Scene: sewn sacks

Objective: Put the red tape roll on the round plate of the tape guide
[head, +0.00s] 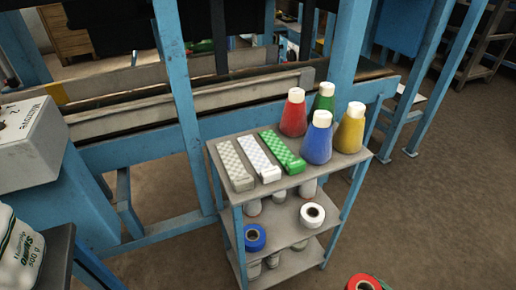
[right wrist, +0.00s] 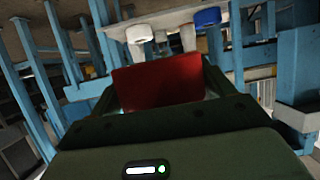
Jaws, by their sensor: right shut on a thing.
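The red tape roll (head: 363,283) shows at the bottom edge of the head view, right of the shelf stand and cut off by the frame. In the right wrist view the red tape roll (right wrist: 158,82) fills the space between the fingers of my right gripper (right wrist: 160,72). That gripper is shut on it, and the roll is held clear of the stand. I cannot make out the tape guide or its round plate in either view. My left gripper is not in view.
A grey shelf stand (head: 225,192) carries checkered blocks and thread cones on top. A blue roll (head: 255,237) and a white roll (head: 312,215) sit on its middle shelf. Blue frame posts (head: 180,95) rise behind. A printed sack (head: 20,250) stands lower left.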

